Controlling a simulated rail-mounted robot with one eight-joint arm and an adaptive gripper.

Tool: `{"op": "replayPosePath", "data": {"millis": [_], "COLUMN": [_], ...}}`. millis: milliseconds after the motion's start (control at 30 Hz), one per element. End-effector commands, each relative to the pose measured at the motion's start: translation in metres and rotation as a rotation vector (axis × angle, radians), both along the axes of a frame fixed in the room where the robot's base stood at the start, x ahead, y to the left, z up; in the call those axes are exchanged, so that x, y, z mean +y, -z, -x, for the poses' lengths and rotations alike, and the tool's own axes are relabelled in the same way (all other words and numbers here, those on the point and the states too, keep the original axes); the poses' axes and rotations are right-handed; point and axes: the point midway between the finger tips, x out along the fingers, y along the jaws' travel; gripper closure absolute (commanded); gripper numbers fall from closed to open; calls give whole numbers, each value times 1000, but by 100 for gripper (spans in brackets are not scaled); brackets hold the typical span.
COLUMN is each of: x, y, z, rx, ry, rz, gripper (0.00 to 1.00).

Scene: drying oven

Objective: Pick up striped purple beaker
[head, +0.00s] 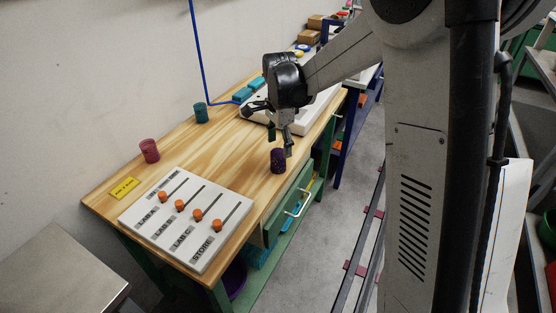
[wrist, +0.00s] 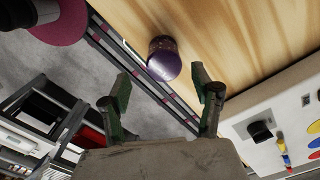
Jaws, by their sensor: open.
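A dark purple beaker (head: 278,161) stands on the wooden table near its front right edge in the head view. It also shows in the wrist view (wrist: 164,62), beyond my fingertips and between their lines; its stripes are too small to make out. My gripper (head: 279,139) is just above and beside the beaker in the head view. In the wrist view my gripper (wrist: 165,88) has its two green-and-dark fingers spread apart with nothing between them. I cannot tell the exact gap between the fingertips and the beaker.
A pink beaker (head: 149,150) and a teal beaker (head: 201,113) stand toward the wall. A white board (head: 185,220) with orange sliders lies at the near end of the table. A white panel (wrist: 270,110) is beside my right finger. A drawer handle (head: 300,203) juts out below the table edge.

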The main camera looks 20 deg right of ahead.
Motion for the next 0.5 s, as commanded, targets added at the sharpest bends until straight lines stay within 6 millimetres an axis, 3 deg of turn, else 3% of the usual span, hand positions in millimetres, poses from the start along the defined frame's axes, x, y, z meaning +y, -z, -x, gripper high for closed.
{"op": "replayPosePath", "data": {"millis": [100,367,500], "x": [0,1,2], "y": [18,33,52], "z": [-1,-2,-5], "rx": [0,0,0], "ry": [-1,-1,-1], "rz": [0,0,0], "gripper": [39,39,39]}}
